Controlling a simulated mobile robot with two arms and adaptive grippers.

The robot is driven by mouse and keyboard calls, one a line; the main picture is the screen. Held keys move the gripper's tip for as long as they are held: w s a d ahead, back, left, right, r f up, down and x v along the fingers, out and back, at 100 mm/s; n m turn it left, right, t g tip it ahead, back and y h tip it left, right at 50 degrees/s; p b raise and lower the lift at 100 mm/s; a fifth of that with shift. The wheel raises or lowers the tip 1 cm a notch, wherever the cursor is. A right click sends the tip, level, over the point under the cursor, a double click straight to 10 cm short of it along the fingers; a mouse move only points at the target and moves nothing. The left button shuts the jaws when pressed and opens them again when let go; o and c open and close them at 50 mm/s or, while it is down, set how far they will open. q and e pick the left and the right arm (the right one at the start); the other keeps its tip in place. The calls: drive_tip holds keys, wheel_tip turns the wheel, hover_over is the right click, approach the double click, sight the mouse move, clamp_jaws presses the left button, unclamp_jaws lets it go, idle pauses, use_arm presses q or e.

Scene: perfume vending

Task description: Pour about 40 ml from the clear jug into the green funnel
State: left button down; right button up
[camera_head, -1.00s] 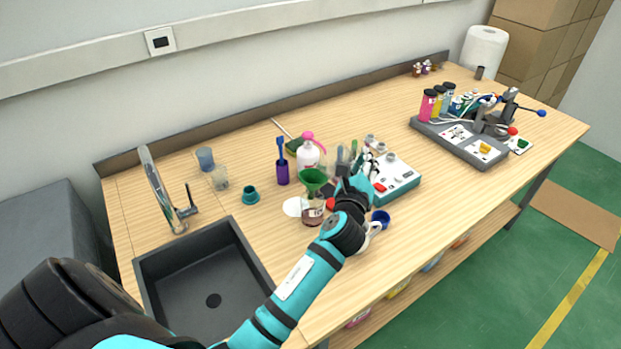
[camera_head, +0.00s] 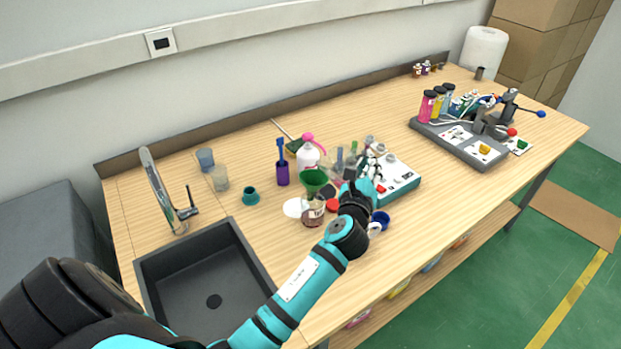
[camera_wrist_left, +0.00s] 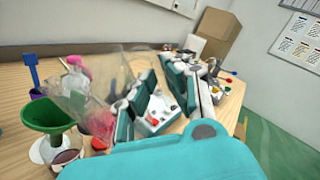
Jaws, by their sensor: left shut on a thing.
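The green funnel (camera_head: 314,179) sits upright in the mouth of a glass jar (camera_head: 313,216) holding a little dark red liquid. The funnel also shows at the left of the left wrist view (camera_wrist_left: 48,116), over the jar (camera_wrist_left: 62,155). My left gripper (camera_head: 362,190) is just right of the funnel in the head view, shut on the clear jug. The jug (camera_wrist_left: 98,78) shows in the left wrist view as a see-through shape, beside and above the funnel, and looks tilted. I cannot make out its liquid level or any stream. My right gripper is out of view.
A white-and-teal device (camera_head: 400,182) stands close behind my gripper. A purple cup (camera_head: 283,174) with a blue tool and a white bottle (camera_head: 307,156) stand behind the funnel. A red lid (camera_head: 332,205) and blue cup (camera_head: 381,218) lie nearby. The sink (camera_head: 205,280) is at front left.

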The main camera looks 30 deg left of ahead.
use_arm(q)
drive_tip(key=d+f+m+b, duration=0.1)
drive_tip(key=f+m, duration=0.1)
drive_tip(key=f, duration=0.1)
drive_tip(key=w+d+f+m+b, duration=0.1)
drive_tip(key=d+f+m, duration=0.1)
drive_tip(key=f, duration=0.1)
drive_tip(key=d+f+m+b, duration=0.1)
drive_tip(key=d+f+m, duration=0.1)
drive_tip(key=f+m, duration=0.1)
drive_tip(key=shift+w+d+f, duration=0.2)
drive_tip(key=shift+w+f, duration=0.1)
drive_tip(key=shift+f, duration=0.1)
idle(2.7)
